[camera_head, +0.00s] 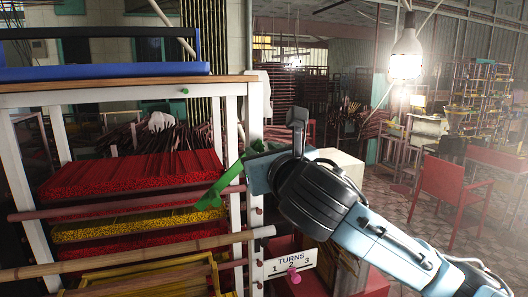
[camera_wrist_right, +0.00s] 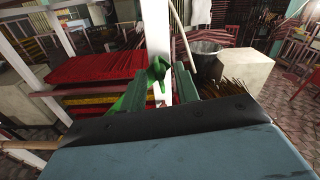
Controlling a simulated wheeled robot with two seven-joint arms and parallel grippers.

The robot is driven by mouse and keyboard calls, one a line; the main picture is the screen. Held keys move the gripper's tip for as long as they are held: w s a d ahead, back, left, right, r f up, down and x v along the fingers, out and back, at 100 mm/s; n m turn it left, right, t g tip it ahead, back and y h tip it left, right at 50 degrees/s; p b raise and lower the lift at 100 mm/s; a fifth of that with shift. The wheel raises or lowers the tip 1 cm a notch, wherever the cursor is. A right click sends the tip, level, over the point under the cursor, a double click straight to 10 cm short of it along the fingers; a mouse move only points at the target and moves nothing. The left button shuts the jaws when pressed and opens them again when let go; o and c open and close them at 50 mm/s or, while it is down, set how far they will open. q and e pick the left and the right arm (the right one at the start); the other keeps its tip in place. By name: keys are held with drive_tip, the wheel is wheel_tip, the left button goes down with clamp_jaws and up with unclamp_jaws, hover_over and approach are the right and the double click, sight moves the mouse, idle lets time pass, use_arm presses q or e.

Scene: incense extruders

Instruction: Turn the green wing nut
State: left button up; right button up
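The bright green wing nut (camera_head: 214,193) is at the white post on the right side of the rack, in front of the red incense sticks. It also shows in the right wrist view (camera_wrist_right: 156,72), just beyond and between the fingertips. My right gripper (camera_head: 246,170) reaches in from the right, close to the wing nut. In the wrist view its two dark green fingers stand apart with a gap between them. I cannot tell whether either finger touches the nut. Part of the nut is hidden by the gripper. My left gripper is not in view.
A sign (camera_head: 291,262) reading "TURNS 1 2 3" hangs low on the rack, with a pink knob (camera_head: 294,275) at 2. A bamboo pole (camera_head: 150,254) crosses the front. A pale block (camera_wrist_right: 246,78) stands right of the post. A red chair (camera_head: 447,191) is farther right.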

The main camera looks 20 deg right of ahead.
clamp_jaws()
